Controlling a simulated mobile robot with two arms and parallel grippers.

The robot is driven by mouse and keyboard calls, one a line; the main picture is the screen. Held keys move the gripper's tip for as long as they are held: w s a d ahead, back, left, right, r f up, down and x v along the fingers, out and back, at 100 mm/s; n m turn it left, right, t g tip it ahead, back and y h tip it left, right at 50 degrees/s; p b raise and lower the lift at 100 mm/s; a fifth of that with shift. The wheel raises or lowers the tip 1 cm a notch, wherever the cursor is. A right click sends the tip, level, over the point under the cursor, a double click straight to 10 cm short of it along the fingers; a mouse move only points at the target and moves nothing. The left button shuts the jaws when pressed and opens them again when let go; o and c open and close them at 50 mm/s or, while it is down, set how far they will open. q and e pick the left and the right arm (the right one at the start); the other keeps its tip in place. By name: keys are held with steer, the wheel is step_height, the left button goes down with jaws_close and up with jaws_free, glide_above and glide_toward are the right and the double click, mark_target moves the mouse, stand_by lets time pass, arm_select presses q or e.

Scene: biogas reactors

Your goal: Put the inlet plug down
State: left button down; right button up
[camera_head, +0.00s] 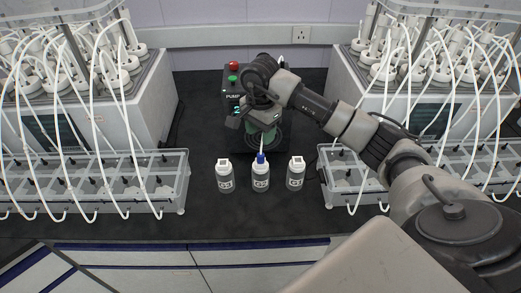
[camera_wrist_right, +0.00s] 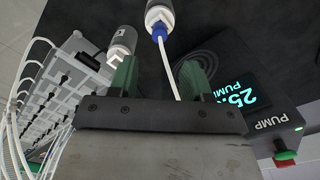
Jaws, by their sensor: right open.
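The inlet plug is a blue piece (camera_head: 261,158) with a white tube, seated on top of the middle bottle (camera_head: 261,180). It also shows in the right wrist view (camera_wrist_right: 159,31), where its tube runs back between my fingers. My right gripper (camera_head: 266,136) hangs just behind the bottles, in front of the pump (camera_head: 230,101). In the right wrist view the green fingers (camera_wrist_right: 160,75) are apart, with the thin tube passing between them and the plug beyond the tips. My left gripper is not in view.
Bottles stand to the left (camera_head: 225,180) and right (camera_head: 295,178) of the middle one, close by. Reactor units with looping white tubes and clear trays (camera_head: 172,201) flank the workspace. The dark bench (camera_head: 250,222) in front of the bottles is clear.

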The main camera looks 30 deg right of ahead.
steer(key=shift+r, duration=1.35)
